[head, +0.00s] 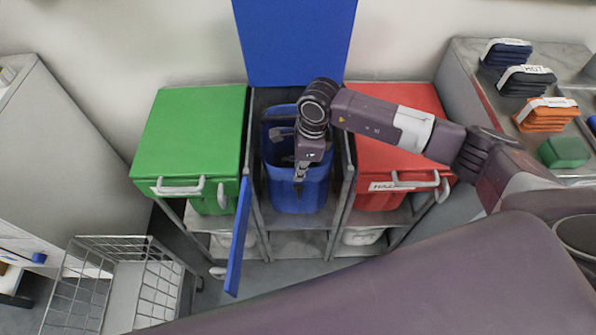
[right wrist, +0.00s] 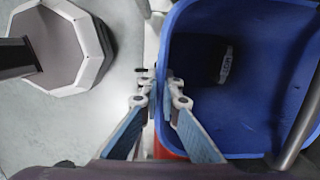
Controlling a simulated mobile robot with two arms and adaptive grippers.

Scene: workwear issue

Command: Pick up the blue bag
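The blue bag (head: 295,193) stands upright in the middle bay of the stand, its top open. My right gripper (head: 299,183) reaches down to its front rim. In the right wrist view, the right gripper (right wrist: 162,88) has its fingers closed together with the wall of the blue bag (right wrist: 240,142) pinched between them. A dark item with a white label (right wrist: 225,65) lies inside the bag. My left gripper is not in view.
The blue lid (head: 294,40) is raised and the blue front door (head: 238,240) is swung out. A green-lidded bin (head: 190,130) and a red-lidded bin (head: 400,100) flank the bay. A wire cart (head: 120,285) stands front left. Folded clothing (head: 546,115) lies on the right counter.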

